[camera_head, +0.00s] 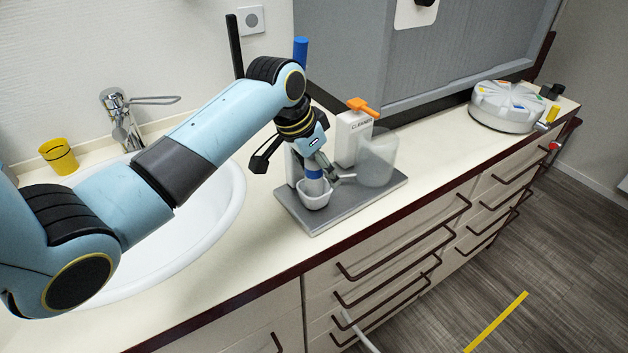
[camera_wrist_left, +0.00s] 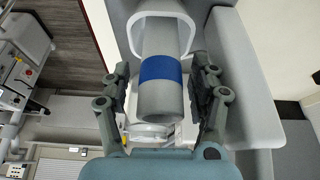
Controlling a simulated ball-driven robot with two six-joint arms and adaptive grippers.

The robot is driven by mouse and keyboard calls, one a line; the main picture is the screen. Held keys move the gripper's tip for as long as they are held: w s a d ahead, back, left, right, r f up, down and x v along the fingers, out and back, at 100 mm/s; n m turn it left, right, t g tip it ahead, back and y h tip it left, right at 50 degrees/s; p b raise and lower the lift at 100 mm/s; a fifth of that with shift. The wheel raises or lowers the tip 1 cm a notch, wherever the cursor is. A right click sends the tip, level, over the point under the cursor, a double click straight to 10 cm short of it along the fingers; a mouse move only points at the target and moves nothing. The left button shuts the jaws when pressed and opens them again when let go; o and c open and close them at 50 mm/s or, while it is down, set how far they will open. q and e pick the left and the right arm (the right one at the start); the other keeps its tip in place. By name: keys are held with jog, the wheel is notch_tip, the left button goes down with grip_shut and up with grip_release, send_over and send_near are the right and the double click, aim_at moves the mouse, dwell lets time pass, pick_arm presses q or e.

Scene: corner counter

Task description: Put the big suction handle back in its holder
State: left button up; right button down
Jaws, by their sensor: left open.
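The big suction handle is a grey cylinder with a blue band (camera_wrist_left: 160,72). In the head view its blue band (camera_head: 314,173) shows just above a white cup-shaped holder (camera_head: 316,198) on a grey tray (camera_head: 345,208). In the left wrist view the handle's far end lies inside the rim of the holder (camera_wrist_left: 189,28). My left gripper (camera_head: 325,174) is open, with one finger on each side of the handle around the band. Gaps show between fingers and handle. Part of the handle is hidden by the gripper in the head view. My right gripper is not in view.
A white bottle with an orange top (camera_head: 352,135) and a translucent beaker (camera_head: 377,160) stand close right of the gripper. A sink (camera_head: 190,245), tap (camera_head: 120,115) and yellow cup (camera_head: 58,155) are at left. A round white case (camera_head: 507,108) stands far right; counter between is clear.

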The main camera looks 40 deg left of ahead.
pick_arm(q)
grip_shut()
jog(key=shift+r, duration=0.1)
dwell(0.4)
